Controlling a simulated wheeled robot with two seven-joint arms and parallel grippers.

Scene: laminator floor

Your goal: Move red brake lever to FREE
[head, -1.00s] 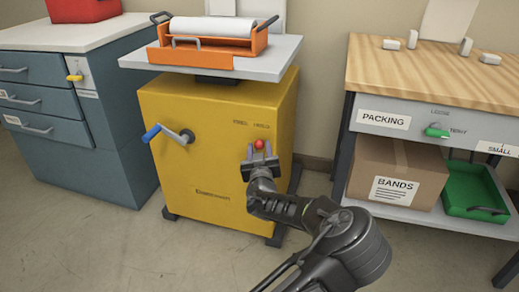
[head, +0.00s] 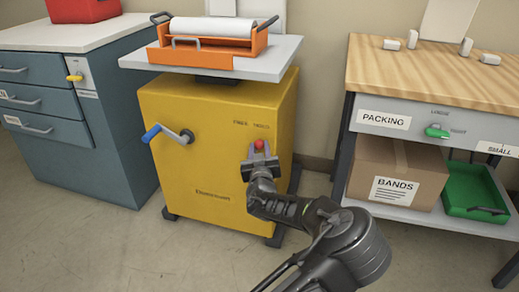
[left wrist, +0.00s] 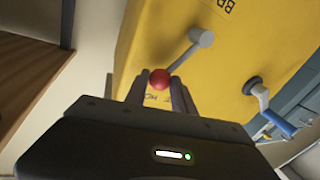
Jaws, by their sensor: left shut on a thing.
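The red brake lever has a round red knob (head: 259,144) on the front of the yellow cabinet (head: 215,170), towards its right side. In the left wrist view the knob (left wrist: 160,79) sits at the end of a grey rod, which runs to a grey pivot (left wrist: 201,38) on the yellow face. My left gripper (head: 260,156) is shut on the lever at the knob, with a finger on each side. Small lettering shows above the lever in the head view, too blurred to read surely. My right gripper is not in view.
A crank with a blue handle (head: 152,133) sticks out left of the lever. An orange roller unit (head: 215,56) stands on the grey top. A blue drawer cabinet (head: 105,120) is at left, a wooden bench (head: 430,77) at right. Bare floor lies in front.

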